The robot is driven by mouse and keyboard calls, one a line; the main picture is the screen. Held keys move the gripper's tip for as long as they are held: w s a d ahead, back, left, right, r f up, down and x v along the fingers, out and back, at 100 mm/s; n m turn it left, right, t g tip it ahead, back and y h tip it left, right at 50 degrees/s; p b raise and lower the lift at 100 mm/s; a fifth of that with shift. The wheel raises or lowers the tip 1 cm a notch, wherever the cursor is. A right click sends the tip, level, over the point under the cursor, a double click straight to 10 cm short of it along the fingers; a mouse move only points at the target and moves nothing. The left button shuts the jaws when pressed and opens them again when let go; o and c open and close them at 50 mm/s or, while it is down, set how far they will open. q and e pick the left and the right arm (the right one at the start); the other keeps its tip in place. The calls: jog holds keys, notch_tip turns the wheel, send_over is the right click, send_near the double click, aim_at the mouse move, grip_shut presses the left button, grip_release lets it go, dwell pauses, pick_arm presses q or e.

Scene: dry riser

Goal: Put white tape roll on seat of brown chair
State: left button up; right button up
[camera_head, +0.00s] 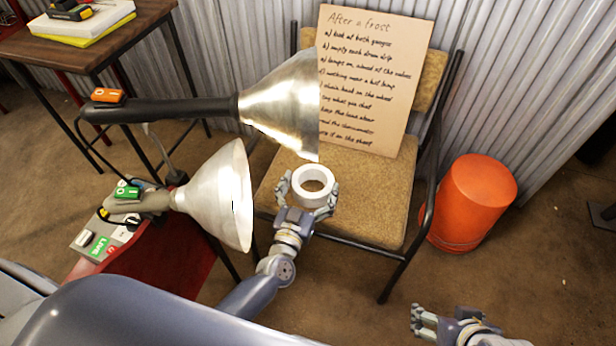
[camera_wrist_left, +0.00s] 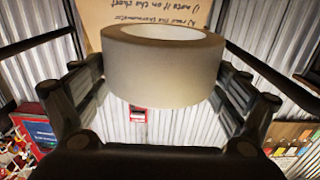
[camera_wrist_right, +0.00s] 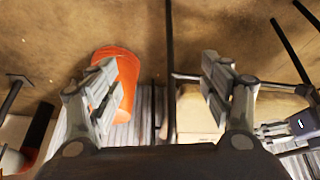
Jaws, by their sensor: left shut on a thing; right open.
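The white tape roll (camera_head: 313,181) is held between the fingers of my left gripper (camera_head: 306,190), which is shut on it. In the head view they appear over the seat of the brown chair (camera_head: 375,200); whether the roll touches the seat cannot be told. The roll also fills the upper middle of the left wrist view (camera_wrist_left: 162,70), between both fingers. My right gripper (camera_head: 418,322) is open and empty at the lower right, in front of the chair.
A handwritten cardboard sign (camera_head: 365,80) leans on the chair's backrest. An orange bucket (camera_head: 472,200) is right of the chair. A wooden table (camera_head: 55,50) is at upper left.

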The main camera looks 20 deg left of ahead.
aim_at(306, 172)
pick_arm(q)
jog(key=w+a, duration=0.1)
jog(key=w+b, duration=0.1)
jog(key=w, duration=0.1)
jog(key=w+a, duration=0.1)
jog(key=shift+w+a+f, duration=0.25)
jog(key=shift+w+a, duration=0.05)
jog(key=shift+w, duration=0.05)
jog(key=shift+w+a, duration=0.15)
jog(key=shift+w, duration=0.05)
jog(key=shift+w+a+f+b, duration=0.2)
jog(key=shift+w+f+b, duration=0.1)
jog(key=shift+f+b, duration=1.4)
pick_arm(e)
jog(key=w+a+r+t+y, duration=0.2)
jog(key=w+a+r+t, duration=0.1)
jog(key=w+r+t, duration=0.3)
jog(key=w+a+r+t+y, duration=0.1)
jog(key=w+a+r+t, duration=0.2)
jog(key=w+r+t, duration=0.3)
jog(key=shift+w+r+n+t+y, duration=0.35)
jog(key=shift+w+r, duration=0.8)
jog(key=shift+r, duration=1.55)
pick_arm(q)
jog(key=shift+f, duration=0.1)
pick_arm(e)
jog(key=shift+a+r, duration=0.1)
jog(key=shift+a, duration=0.05)
